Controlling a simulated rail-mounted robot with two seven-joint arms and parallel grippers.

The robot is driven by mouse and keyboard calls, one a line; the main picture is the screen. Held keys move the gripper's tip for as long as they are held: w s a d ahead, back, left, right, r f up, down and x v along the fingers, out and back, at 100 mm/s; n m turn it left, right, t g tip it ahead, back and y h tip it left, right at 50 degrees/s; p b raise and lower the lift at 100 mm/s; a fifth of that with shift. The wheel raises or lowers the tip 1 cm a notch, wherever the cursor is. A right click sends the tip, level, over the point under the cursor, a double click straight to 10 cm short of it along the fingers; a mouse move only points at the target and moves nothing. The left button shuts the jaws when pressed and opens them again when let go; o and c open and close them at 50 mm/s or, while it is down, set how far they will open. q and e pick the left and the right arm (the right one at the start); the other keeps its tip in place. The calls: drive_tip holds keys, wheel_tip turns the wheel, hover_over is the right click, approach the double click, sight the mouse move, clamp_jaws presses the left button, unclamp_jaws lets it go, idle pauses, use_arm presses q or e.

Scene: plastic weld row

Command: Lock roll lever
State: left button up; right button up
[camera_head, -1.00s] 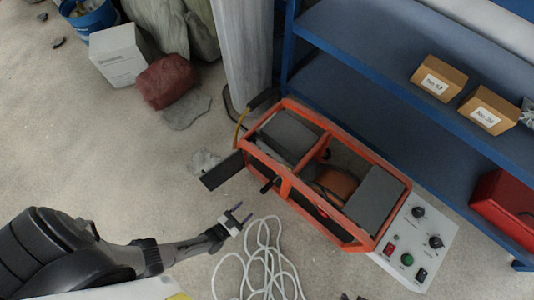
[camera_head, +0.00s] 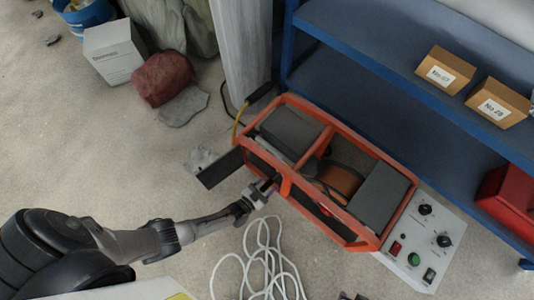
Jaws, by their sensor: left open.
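An orange-framed machine (camera_head: 285,187) stands on the floor, with grey blocks and a brown roll (camera_head: 338,180) inside its frame. A short dark lever (camera_head: 276,179) sticks out of its near long side, left of the middle. My left gripper (camera_head: 264,187) reaches in from the left and is open, its fingertips right at this lever. The fingers partly hide the lever, and I cannot tell whether they touch it. My right gripper is out of view.
A white control panel (camera_head: 424,243) with knobs and buttons sits at the machine's right end. A white cable (camera_head: 262,262) lies coiled below my left gripper. A blue shelf (camera_head: 385,95) with brown boxes stands behind. Open floor lies to the left.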

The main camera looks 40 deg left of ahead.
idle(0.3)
use_arm(q)
clamp_jaws()
idle(0.3)
